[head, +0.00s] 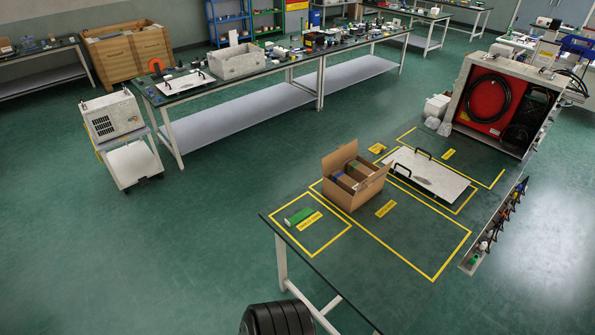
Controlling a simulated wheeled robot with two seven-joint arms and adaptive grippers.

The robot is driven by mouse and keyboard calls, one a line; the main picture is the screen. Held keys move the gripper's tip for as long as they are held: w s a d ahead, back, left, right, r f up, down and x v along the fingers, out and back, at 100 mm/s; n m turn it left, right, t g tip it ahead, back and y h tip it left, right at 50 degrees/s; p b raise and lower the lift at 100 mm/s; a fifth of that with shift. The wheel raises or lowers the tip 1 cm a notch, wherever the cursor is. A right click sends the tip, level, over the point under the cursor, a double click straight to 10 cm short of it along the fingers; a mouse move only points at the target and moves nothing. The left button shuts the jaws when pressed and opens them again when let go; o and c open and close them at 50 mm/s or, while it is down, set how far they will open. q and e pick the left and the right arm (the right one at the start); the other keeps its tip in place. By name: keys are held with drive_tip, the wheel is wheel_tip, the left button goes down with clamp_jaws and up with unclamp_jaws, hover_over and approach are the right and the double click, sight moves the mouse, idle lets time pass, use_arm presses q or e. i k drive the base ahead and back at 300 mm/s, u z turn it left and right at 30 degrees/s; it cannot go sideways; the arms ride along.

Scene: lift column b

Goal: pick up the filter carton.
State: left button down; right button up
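An open brown cardboard carton (353,193), which looks like the filter carton, stands upright on the dark green table (416,268) in the head view. Its flaps are spread, and several box-like items with dark, blue and brown faces show inside. It sits at the back-left corner of a large yellow-taped rectangle. Any label on the carton is too small to read. Neither of my grippers is in view.
A green block (298,216) lies in a smaller taped square at the table's left. A white panel (430,175) with black handles lies behind and right of the carton. A large case (498,105) stands at the back right. The front middle of the table is clear.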

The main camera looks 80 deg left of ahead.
sight(348, 185)
drive_tip(key=u, duration=1.95)
drive_tip(key=i, duration=1)
